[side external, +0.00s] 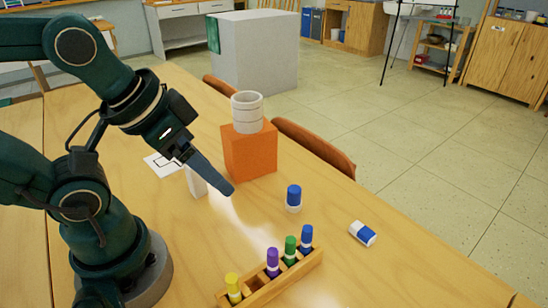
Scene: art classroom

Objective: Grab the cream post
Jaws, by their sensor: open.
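A pale cream upright post (195,184) stands on the wooden table, partly hidden by my gripper (212,176), so its full shape does not show. My gripper reaches down to the right, with one long dark finger plainly seen in front of the post. The jaws are open. I cannot tell from this view whether the post is between the fingers or behind them, or whether they touch it.
An orange block (249,152) carrying a pale ringed cup (247,112) stands just behind. A white card with a black outline (163,164) lies left.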

